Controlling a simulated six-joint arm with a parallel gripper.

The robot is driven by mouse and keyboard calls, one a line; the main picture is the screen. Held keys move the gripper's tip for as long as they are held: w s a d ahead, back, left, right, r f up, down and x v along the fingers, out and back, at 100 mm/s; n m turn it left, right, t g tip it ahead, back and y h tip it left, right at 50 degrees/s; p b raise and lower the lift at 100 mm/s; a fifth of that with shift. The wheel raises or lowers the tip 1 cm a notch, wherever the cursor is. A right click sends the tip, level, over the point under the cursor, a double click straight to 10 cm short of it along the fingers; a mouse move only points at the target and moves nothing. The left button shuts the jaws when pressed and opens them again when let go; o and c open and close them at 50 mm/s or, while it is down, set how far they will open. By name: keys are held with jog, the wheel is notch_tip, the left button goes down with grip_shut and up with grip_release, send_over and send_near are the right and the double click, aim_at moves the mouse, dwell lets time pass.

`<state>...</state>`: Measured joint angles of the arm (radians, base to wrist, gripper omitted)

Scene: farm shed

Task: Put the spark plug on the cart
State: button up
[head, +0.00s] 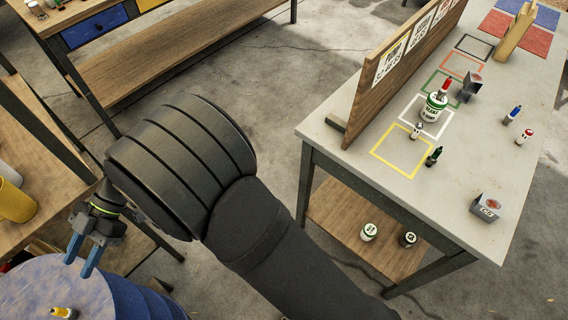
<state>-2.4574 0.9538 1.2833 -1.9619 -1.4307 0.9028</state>
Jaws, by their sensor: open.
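My gripper (81,261) is at the lower left, with its two blue fingers pointing down, apart and with nothing seen between them. It hangs over the rim of a blue drum (30,280) with a speckled top. A small yellow and dark piece (63,313) lies on the drum top, cut by the bottom edge, below and apart from the fingers. Several small plug-like pieces stand on the grey table at right: a white one (417,130), a dark green one (434,156), a blue one (513,114) and a red one (524,137). I cannot tell which is the spark plug, nor identify the cart.
The grey table (330,130) has coloured outlined squares, a wooden sign board (400,75), a green-white can (433,110) and small grey boxes (487,207). Two cans stand on its lower shelf (340,215). A wooden bench (190,50) is at upper left.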

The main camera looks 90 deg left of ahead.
aim_at(59, 308)
jog(key=x, duration=0.7)
jog(key=shift+s+d+f, duration=0.15)
jog(key=shift+d, duration=0.15)
jog(key=x, duration=0.5)
jog(key=shift+s+a+f, duration=0.1)
jog(key=shift+s+f, duration=0.05)
jog(key=shift+f, duration=0.2)
grip_shut()
